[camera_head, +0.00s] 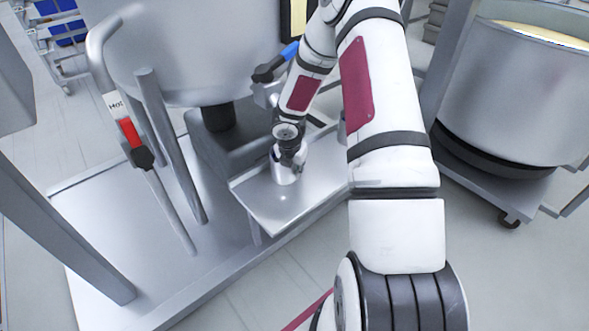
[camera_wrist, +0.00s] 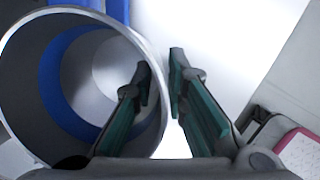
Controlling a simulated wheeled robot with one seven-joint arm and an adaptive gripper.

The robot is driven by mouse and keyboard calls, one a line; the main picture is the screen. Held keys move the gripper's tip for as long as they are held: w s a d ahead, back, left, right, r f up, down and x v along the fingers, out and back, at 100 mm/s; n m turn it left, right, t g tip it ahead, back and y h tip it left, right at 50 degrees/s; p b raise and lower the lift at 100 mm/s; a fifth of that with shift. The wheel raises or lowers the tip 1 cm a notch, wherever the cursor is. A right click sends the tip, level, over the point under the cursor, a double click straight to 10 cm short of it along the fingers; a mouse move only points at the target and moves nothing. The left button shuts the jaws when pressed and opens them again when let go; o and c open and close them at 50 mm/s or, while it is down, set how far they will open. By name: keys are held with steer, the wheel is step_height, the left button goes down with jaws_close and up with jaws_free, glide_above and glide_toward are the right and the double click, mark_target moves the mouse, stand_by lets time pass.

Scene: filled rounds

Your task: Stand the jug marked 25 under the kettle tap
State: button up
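A small metal jug (camera_head: 285,174) is upright at the metal shelf (camera_head: 262,207) in front of the kettle (camera_head: 190,60); I cannot tell if its base touches the shelf. Its number is not readable. In the wrist view I look into the open mouth of the jug (camera_wrist: 92,70), where blue shows on the inner wall. My gripper (camera_wrist: 162,75) has one finger inside the rim and one outside, close together with the wall between them. In the head view my gripper (camera_head: 291,150) partly hides the jug. The kettle tap (camera_head: 266,73), with a blue handle, is behind it, partly covered by my arm.
A lever marked "Hot" with a red band (camera_head: 128,132) stands on the left, near metal posts. A second large vessel (camera_head: 515,95) on a wheeled base is at the right. A blue-crated trolley (camera_head: 65,30) is at the far left. The metal platform (camera_head: 130,225) is largely bare.

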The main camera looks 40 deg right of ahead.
stand_by(0.3)
steer(key=s+a+r+m+h+p, duration=0.1)
steer(key=s+a+r+m+p, duration=0.15)
steer(key=r, duration=1.05)
steer(key=s+a+r+m+h+p, duration=0.1)
steer(key=s+a+r+m+p, duration=0.2)
steer(key=r, duration=1)
steer(key=s+a+r+m+g, duration=0.2)
steer(key=s+a+r+m, duration=0.1)
steer(key=s+r+m, duration=0.5)
steer(key=s+a+r+m+y, duration=0.2)
steer(key=s+a+m, duration=0.3)
steer(key=s+a, duration=0.3)
steer(key=s+a+r+m+y, duration=0.3)
steer(key=s+a, duration=0.5)
steer(key=s, duration=0.7)
steer(key=shift+s+r+m+t, duration=0.3)
steer(key=shift+r+m, duration=0.5)
steer(key=shift+m, duration=0.15)
